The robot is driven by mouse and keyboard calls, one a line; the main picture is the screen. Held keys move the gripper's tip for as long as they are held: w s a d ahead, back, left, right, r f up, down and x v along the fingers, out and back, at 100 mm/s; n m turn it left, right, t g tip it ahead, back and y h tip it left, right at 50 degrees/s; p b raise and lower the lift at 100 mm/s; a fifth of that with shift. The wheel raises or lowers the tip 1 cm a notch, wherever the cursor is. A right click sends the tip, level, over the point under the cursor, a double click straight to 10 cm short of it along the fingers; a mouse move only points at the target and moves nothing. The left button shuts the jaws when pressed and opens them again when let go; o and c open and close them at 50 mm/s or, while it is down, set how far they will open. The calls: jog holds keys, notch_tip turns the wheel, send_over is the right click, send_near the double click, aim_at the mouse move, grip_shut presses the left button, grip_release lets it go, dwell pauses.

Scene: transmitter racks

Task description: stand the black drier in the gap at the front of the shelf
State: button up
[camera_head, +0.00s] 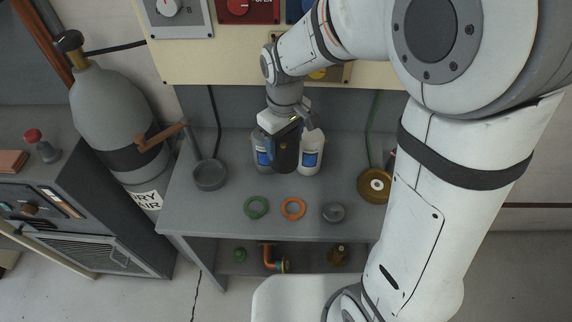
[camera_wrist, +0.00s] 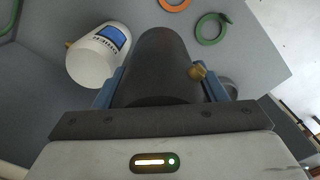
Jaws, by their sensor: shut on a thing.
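The black drier (camera_head: 286,154) is upright in my gripper (camera_head: 285,136) above the shelf (camera_head: 225,220). In the wrist view the dark drier (camera_wrist: 158,62) fills the space between the blue fingers of my gripper (camera_wrist: 160,88), with a brass fitting on its side. The white drier also shows in the wrist view (camera_wrist: 92,62). The black drier is between them in the picture and partly covers the left one. I cannot tell whether its base touches the shelf.
A green ring (camera_head: 256,198), an orange ring (camera_head: 293,198) and a grey round part (camera_head: 334,213) lie in front. A grey pan (camera_head: 210,176) is left, a brass disc (camera_head: 375,185) right. A large grey cylinder (camera_head: 115,110) stands at far left.

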notch_tip(320, 180, down, 10)
jog(key=shift+s+r, duration=0.1)
dwell(0.4)
jog(key=shift+f, duration=0.25)
jog(key=o, duration=1)
jog(key=shift+r, duration=0.1)
